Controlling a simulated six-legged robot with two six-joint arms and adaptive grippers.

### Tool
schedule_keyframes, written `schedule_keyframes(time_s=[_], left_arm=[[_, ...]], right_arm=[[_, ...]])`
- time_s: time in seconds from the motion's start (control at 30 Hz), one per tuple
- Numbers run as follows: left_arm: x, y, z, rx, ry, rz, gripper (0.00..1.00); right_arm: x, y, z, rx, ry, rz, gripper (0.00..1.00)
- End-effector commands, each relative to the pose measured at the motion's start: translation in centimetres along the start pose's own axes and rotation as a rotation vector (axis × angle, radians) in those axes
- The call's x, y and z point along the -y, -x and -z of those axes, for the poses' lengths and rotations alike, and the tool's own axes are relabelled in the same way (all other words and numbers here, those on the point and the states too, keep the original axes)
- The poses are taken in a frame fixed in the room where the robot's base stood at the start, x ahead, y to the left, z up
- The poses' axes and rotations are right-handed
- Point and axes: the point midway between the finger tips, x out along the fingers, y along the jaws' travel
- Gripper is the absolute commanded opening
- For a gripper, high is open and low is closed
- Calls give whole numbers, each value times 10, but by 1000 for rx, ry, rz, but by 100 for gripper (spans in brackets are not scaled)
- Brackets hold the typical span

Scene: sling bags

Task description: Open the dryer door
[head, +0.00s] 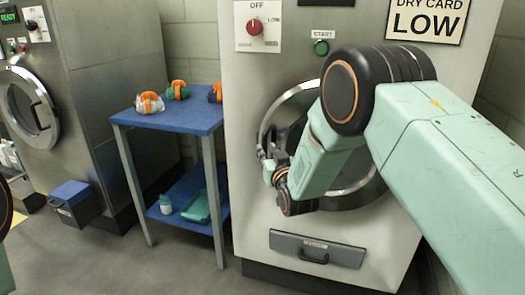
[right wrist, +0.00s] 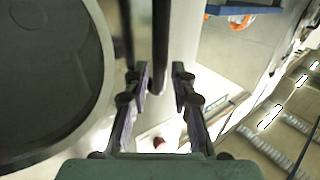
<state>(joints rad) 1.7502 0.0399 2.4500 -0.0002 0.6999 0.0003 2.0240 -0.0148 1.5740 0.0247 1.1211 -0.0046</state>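The dryer (head: 250,80) stands in the middle of the head view, with its round glass door (head: 292,106) flush in the front, looking shut. My right arm covers much of the door. My right gripper (head: 270,163) is at the door's left edge. In the right wrist view the round door (right wrist: 50,75) fills the left. A dark vertical bar, apparently the door handle (right wrist: 161,45), runs down between the two fingers of my right gripper (right wrist: 163,85). The fingers stand apart, with a small gap seeming to show beside the bar. My left gripper is out of view.
A blue-topped table (head: 205,118) with orange-banded bundles stands left of the dryer, a bottle and tray on its lower shelf. A start button (head: 321,47) and red dial (head: 256,27) sit above the door. Another machine (head: 95,60) stands far left, with floor between.

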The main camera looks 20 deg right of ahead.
Motion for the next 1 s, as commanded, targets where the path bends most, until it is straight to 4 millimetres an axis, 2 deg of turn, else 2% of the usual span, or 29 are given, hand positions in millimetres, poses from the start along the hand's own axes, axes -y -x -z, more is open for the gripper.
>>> schedule_keyframes(time_s=[0.1, 0.3, 0.63, 0.93, 1.0], left_arm=[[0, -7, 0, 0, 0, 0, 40], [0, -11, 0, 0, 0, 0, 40], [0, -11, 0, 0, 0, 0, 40], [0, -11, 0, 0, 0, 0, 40], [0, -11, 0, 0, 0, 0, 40]], right_arm=[[0, -16, -1, -3, 0, 0, 25], [2, -30, 0, -1, 0, 3, 25], [4, -33, 0, 1, 0, 4, 25], [4, -33, 0, 0, 0, 4, 0], [4, -33, 0, 0, 0, 4, 0]])
